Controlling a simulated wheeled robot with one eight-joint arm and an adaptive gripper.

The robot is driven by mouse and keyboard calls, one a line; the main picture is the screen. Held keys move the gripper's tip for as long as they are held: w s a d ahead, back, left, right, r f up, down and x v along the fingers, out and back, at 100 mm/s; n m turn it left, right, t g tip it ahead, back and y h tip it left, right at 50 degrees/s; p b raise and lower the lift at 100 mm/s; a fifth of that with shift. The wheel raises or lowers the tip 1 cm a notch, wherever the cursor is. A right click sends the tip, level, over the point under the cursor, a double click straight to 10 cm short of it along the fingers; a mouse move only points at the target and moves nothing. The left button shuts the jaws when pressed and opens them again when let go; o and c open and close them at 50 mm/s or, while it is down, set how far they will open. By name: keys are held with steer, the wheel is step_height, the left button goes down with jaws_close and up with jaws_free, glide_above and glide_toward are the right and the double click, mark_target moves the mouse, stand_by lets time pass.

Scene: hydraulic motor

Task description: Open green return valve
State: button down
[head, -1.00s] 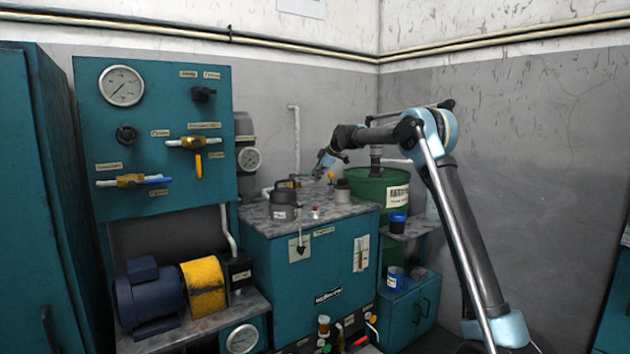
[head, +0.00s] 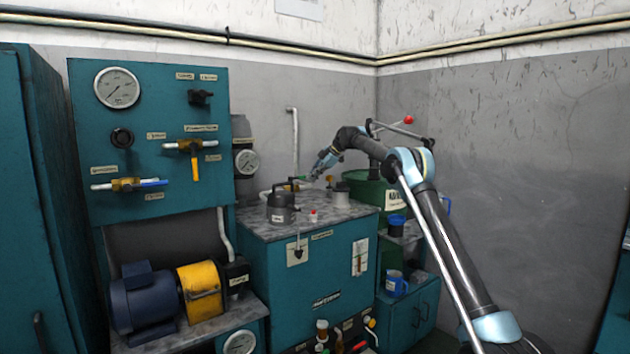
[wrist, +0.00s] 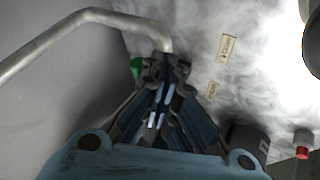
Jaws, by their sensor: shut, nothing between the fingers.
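A small green part (wrist: 137,67), likely the return valve's handle, shows in the wrist view just left of my fingertips. Most of the valve is hidden behind my fingers, and I cannot tell whether they touch it. In the head view a small green spot (head: 299,178) shows at the back of the tank top beside my gripper (head: 309,178). In the wrist view my gripper (wrist: 166,68) is shut and empty, its tips at the lower end of a grey pipe (wrist: 95,17).
A dark pump-like unit (head: 281,207) and a small red-capped part (head: 313,216) stand on the tank top (head: 330,223). A green drum (head: 367,190) stands behind. The valve panel (head: 150,90) is at left.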

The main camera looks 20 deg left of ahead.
steer(key=shift+w+a, duration=0.1)
steer(key=shift+a, duration=0.1)
stand_by(0.6)
steer(key=s+d+r, duration=0.2)
steer(key=d+r, duration=0.5)
steer(key=d, duration=0.2)
steer(key=shift+d, duration=0.4)
steer(key=shift+d, duration=0.1)
